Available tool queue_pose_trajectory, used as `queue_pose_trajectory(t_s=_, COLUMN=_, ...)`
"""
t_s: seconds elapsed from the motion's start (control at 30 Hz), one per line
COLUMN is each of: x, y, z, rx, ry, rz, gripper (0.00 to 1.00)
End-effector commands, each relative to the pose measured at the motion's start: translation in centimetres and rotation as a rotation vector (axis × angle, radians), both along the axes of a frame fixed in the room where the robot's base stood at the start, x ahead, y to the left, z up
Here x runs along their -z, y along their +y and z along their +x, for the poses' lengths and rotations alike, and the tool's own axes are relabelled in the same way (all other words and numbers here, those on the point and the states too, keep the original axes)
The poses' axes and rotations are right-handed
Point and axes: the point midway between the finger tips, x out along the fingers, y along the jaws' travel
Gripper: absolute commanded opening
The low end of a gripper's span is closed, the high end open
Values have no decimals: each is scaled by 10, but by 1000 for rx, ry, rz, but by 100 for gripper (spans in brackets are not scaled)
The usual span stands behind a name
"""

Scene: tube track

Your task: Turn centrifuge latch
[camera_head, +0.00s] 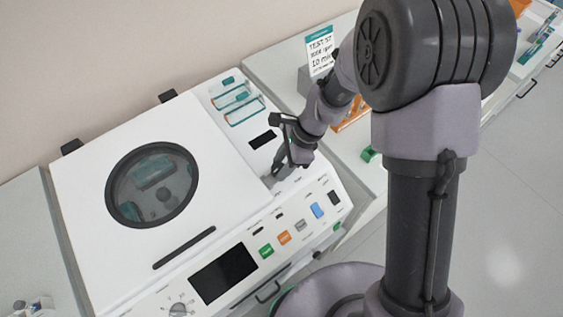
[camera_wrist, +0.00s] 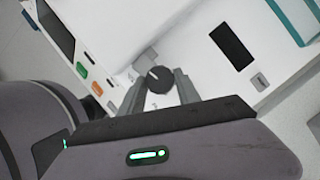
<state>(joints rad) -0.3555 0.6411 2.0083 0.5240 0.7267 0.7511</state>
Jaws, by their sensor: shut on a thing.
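The white centrifuge (camera_head: 85,195) stands on the bench with its lid down and a round dark-rimmed window (camera_head: 152,185) in the lid. My gripper (camera_head: 285,170) is at the right side of its top, just right of the lid. In the wrist view my gripper (camera_wrist: 160,88) has its two fingers on either side of a dark round latch knob (camera_wrist: 160,78) and is shut on it. The knob has a light mark on its face. In the head view the gripper hides the knob.
The centrifuge front has a dark screen (camera_head: 223,273), a dial (camera_head: 178,310) and green, orange and blue buttons. A sign (camera_head: 320,50) stands behind my arm. An orange rack (camera_head: 352,115) and a small green item (camera_head: 369,154) sit on the right bench.

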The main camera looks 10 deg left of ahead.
Motion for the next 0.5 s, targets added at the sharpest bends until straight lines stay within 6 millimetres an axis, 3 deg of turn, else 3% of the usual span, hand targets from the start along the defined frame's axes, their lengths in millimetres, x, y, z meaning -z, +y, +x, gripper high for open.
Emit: queue_pose_trajectory(t_s=0.5, x=-2, y=3, z=3, rx=-484, ry=0, rz=0, gripper=0)
